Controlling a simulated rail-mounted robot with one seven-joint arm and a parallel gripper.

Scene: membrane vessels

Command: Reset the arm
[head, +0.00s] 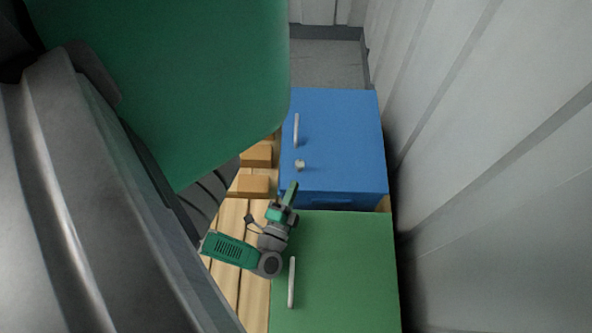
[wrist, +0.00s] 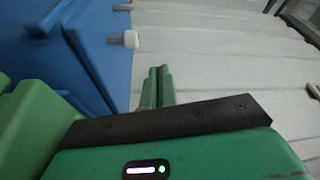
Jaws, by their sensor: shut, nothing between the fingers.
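My gripper (head: 291,190) is at the end of my green and grey arm, near the gap between a blue box and a green box. It appears over or just beside their left edges. In the wrist view my gripper (wrist: 157,73) has its two green fingers side by side, shut and empty. The blue box (head: 345,130) has a pale bar handle (head: 297,130) and a pale round knob (head: 299,165). The blue box (wrist: 95,45) and a white knob (wrist: 131,39) lie left of the fingers in the wrist view.
The green box (head: 350,270) carries a pale bar handle (head: 292,282). Wooden planks (head: 228,215) and blocks (head: 253,186) lie left of the boxes. A pale ribbed wall (head: 480,150) stands close on the right. Grey floor (head: 330,65) is clear beyond the blue box.

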